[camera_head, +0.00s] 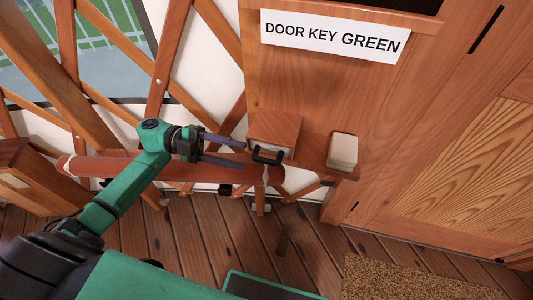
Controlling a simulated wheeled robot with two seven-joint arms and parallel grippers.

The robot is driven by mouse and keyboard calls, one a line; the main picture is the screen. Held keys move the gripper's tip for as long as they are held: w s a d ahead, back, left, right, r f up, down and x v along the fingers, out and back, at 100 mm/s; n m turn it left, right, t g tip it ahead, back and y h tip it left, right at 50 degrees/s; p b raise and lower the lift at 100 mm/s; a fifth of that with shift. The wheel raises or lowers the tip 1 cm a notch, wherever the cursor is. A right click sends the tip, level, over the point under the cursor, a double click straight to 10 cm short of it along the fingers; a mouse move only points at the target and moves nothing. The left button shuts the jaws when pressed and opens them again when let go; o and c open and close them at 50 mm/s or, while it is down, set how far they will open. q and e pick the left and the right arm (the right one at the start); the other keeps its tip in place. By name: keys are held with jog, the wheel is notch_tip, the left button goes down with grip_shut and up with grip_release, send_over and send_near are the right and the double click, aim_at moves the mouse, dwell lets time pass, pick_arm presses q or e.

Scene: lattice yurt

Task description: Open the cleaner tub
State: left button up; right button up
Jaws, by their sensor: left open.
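A small box with a flat wooden top (274,130) and pale sides, which looks like the cleaner tub, sits on a wooden ledge below the sign. A black bar handle (268,157) is on its near side. The top lies flat and I see no gap under it. My left gripper (241,153) is open, its two dark fingers pointing right, with the tips just left of the handle. I see nothing between the fingers, and cannot tell if they touch the box. My right gripper is not in view.
A pale block (342,151) stands right of the box on the ledge. A sign reading "DOOR KEY GREEN" (333,37) hangs above. A long reddish roll (120,167) lies behind my left arm, against the lattice wall. A brown mat (400,280) lies on the plank floor.

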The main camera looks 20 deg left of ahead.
aim_at(256, 160)
pick_arm(q)
jog(key=d, duration=0.8)
jog(key=shift+p, duration=0.4)
jog(key=shift+a, duration=0.1)
jog(key=c, duration=0.7)
jog(key=shift+f, duration=0.1)
grip_shut()
jog(key=shift+s+f, duration=0.15)
jog(key=shift+f, duration=0.05)
